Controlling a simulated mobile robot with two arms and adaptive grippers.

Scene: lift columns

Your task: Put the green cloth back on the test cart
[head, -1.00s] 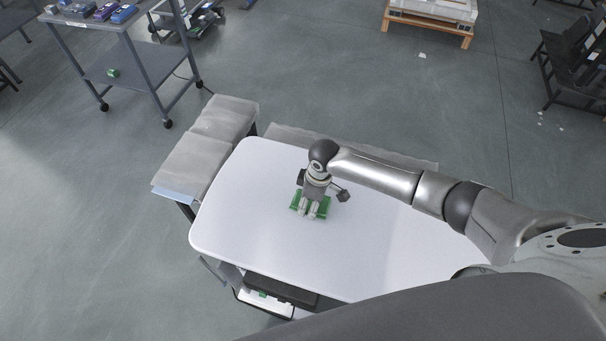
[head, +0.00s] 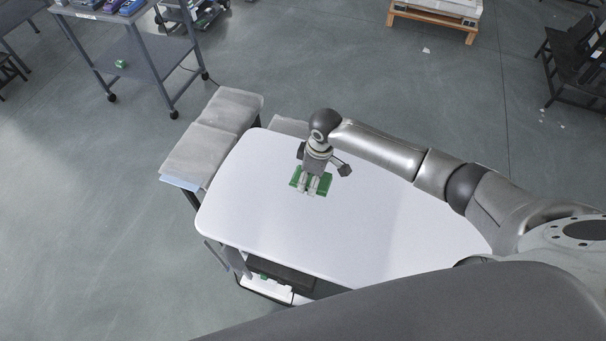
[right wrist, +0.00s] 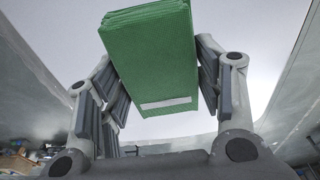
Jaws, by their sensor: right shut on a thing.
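The green cloth (head: 325,182), a neat folded block, is over the white table in the head view. My right gripper (head: 312,188) points down and is shut on it. In the right wrist view the cloth (right wrist: 152,55) fills the space between the two fingers, with a white label along one edge. I cannot tell whether it touches the tabletop or hangs just above it. A grey wheeled cart (head: 150,60), which looks like the test cart, stands at the upper left with several purple and blue devices on top. My left gripper is out of view.
The white table (head: 250,215) is otherwise bare. A grey padded bench (head: 195,150) adjoins its left side. A small green object (head: 121,64) lies on the cart's lower shelf. A wooden pallet (head: 432,25) stands at the back.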

